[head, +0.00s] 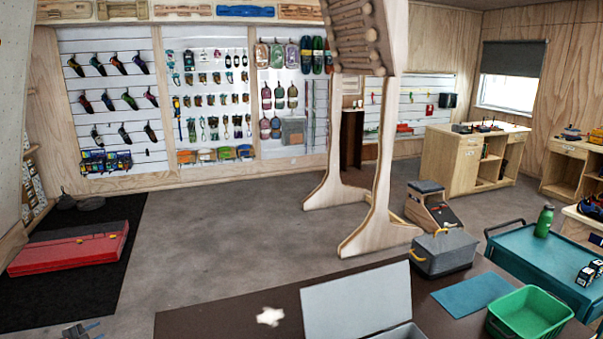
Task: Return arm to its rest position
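My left gripper (82,330) shows only in part at the bottom left edge of the head view. Two grey finger parts show slightly apart, with nothing seen between them. It is over the grey floor, left of the dark brown table (215,318) and apart from it. The rest of the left arm is cut off by the lower edge. My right gripper and arm are not in view.
A teal cart (548,258) stands right. A red pad (68,254) lies left.

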